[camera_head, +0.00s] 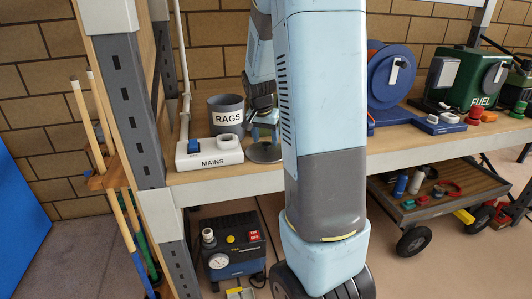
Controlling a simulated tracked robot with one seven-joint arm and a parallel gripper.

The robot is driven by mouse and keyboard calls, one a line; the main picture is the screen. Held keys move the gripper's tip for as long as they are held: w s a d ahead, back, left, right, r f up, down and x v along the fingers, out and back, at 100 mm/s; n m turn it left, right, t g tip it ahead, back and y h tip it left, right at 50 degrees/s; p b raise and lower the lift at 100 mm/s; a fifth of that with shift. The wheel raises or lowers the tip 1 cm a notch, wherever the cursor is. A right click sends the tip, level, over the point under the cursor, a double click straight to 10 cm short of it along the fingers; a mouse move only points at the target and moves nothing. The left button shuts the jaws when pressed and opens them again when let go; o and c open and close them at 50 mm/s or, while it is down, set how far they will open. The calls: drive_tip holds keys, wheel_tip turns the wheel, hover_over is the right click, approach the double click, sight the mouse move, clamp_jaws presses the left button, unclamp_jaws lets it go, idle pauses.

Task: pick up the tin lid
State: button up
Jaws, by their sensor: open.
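A round grey disc, which looks like the tin lid (262,154), lies on the wooden shelf near its front edge. My own arm link hides its right side. My gripper (264,136) is just above the lid, pointing down, with its jaws open. I cannot tell whether the fingertips touch the lid. My large pale blue and grey arm link fills the middle of the view in front of it.
A grey RAGS tub (226,118) and a white MAINS block (209,153) stand close on the left. A blue reel (391,75) and green FUEL box (468,75) stand on the right. A shelf post (131,100) rises at left. Below are a compressor (232,247) and a cart (440,205).

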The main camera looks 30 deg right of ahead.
drive_tip(key=shift+x, duration=0.95)
drive_tip(key=c, duration=1.1)
drive_tip(key=shift+r, duration=0.1)
